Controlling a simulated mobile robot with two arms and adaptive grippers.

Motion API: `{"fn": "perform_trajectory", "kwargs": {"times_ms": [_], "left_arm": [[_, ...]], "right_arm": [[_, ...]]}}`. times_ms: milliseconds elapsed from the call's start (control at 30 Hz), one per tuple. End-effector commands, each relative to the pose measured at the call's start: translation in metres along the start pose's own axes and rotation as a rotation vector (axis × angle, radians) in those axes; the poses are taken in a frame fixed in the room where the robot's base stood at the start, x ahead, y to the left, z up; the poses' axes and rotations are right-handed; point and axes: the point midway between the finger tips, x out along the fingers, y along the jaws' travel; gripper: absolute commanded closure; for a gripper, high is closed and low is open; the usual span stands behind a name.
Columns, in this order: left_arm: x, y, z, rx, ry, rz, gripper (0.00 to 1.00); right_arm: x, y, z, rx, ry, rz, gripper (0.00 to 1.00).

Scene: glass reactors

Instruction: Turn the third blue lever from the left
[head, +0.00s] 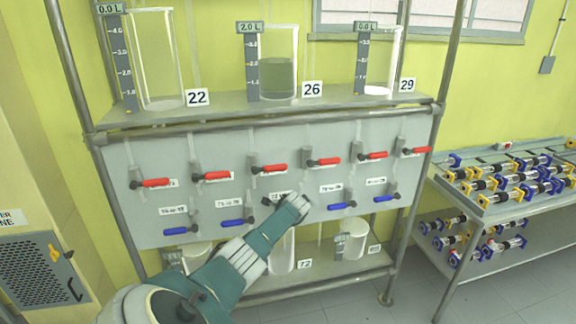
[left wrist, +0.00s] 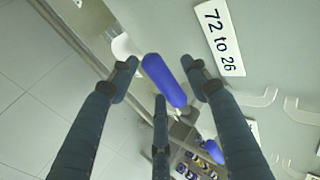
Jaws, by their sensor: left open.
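A grey panel (head: 150,212) carries a lower row of blue levers. The first (head: 181,230) and second (head: 238,221) from the left show in the head view, as do two at the right (head: 341,205) (head: 386,198). The third blue lever is hidden behind my left gripper (head: 296,207) there. In the left wrist view this blue lever (left wrist: 163,80) lies between the open fingers of my left gripper (left wrist: 160,72), beside a label (left wrist: 222,41) reading "72 to 26". I cannot tell whether the fingers touch it. My right gripper is not in view.
Red levers (head: 271,168) run in a row above. Glass vessels stand on the upper shelf (head: 222,108); the middle vessel (head: 279,78) holds dark liquid. More vessels stand below. A table (head: 468,196) with blue and yellow fittings is at the right.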

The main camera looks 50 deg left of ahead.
Motion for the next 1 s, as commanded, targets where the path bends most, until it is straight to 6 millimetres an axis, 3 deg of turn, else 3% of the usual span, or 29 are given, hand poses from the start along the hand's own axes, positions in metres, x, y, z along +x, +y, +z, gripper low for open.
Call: {"fn": "perform_trajectory", "kwargs": {"times_ms": [700, 1000], "left_arm": [[-0.098, -0.001, -0.001, 0.002, 0.003, -0.002, 0.53], [-0.107, 0.0, -0.001, 0.003, 0.001, 0.0, 0.53]], "right_arm": [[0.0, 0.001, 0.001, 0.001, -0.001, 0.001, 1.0], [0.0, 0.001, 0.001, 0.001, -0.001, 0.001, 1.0]]}}
